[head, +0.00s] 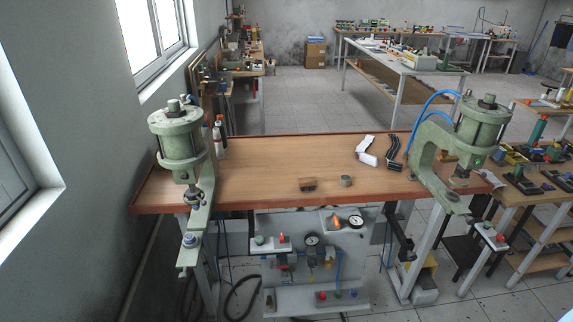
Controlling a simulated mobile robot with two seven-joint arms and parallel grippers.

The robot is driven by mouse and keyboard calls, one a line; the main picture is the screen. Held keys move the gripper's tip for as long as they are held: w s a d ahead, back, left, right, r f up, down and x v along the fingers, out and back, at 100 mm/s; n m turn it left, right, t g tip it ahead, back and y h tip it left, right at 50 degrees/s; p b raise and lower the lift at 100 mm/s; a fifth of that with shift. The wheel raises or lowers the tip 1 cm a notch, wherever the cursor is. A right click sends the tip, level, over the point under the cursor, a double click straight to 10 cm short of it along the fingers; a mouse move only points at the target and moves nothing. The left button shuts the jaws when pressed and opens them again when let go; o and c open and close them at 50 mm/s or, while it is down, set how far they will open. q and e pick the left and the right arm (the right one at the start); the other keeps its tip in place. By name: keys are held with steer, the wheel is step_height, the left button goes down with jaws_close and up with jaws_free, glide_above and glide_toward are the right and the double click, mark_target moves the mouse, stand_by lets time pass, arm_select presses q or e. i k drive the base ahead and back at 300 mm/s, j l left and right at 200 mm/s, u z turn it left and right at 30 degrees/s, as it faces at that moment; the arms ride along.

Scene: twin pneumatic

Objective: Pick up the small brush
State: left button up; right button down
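A small brown object (307,185), which looks like the small brush, lies near the front edge of the wooden workbench (260,180), around its middle. It is too small in the head view to make out bristles or a handle clearly. A short grey cylinder (346,181) stands just to its right, apart from it. Neither of my grippers shows in the head view.
Green pneumatic presses stand at the bench's left end (180,138) and right end (480,128). Bottles (218,140) stand beside the left press. A white item (367,152) and a black item (392,147) lie at the back right. The bench's centre left is clear.

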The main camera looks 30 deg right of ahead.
mark_target(310, 183)
steer(key=z, duration=1.15)
